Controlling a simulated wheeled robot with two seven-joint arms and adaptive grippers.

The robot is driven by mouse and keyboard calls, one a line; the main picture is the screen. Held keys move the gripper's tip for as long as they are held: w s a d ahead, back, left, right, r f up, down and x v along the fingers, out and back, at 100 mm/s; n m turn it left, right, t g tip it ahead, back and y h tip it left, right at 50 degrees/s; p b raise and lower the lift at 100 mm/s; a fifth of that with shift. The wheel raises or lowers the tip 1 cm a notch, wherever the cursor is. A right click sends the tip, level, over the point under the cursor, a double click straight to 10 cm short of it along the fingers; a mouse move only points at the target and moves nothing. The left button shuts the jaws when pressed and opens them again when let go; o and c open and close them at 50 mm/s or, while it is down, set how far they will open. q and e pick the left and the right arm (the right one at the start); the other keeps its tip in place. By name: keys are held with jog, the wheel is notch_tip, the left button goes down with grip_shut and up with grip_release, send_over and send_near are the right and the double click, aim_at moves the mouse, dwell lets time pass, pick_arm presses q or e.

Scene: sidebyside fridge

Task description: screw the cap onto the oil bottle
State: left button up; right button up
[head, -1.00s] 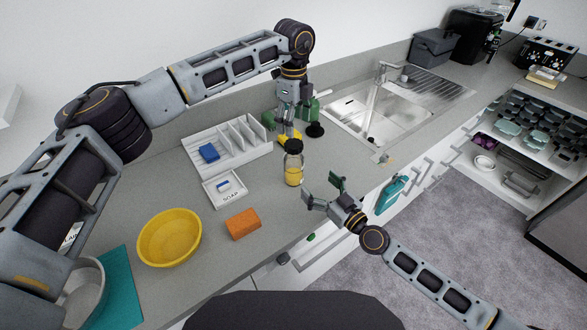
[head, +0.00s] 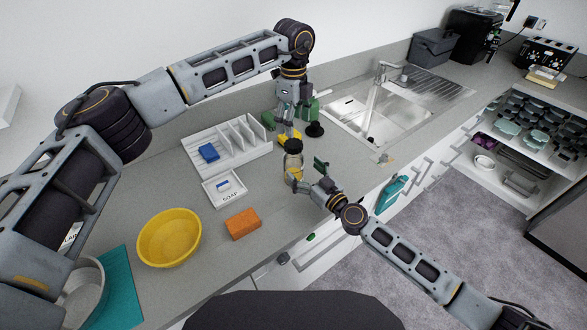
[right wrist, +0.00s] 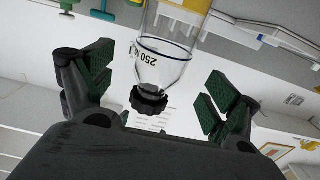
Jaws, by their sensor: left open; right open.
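The oil bottle (head: 293,161) stands upright on the counter, clear glass with yellow oil low down. A black cap (head: 294,145) sits at its top; how tightly it sits cannot be told. In the right wrist view the picture is turned over, with the bottle (right wrist: 163,62) marked 250 and the black cap (right wrist: 149,102) at its neck. My right gripper (head: 306,172) is open, its green-padded fingers on either side of the bottle, with visible gaps in the wrist view. My left gripper (head: 287,129) points down, open, just behind and above the cap.
Green bottles (head: 311,112) stand behind my left gripper. A white rack (head: 228,150), soap tray (head: 224,187), orange sponge (head: 242,224) and yellow bowl (head: 169,237) are to the left. The sink (head: 365,115) lies behind right.

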aim_at(293, 143)
jog(key=shift+x, duration=3.1)
jog(key=shift+c, duration=0.5)
grip_shut()
pick_arm(q)
jog(key=shift+f, duration=0.2)
jog(key=shift+f, duration=3.85)
jog(key=c, duration=1)
jog(key=shift+c, duration=0.2)
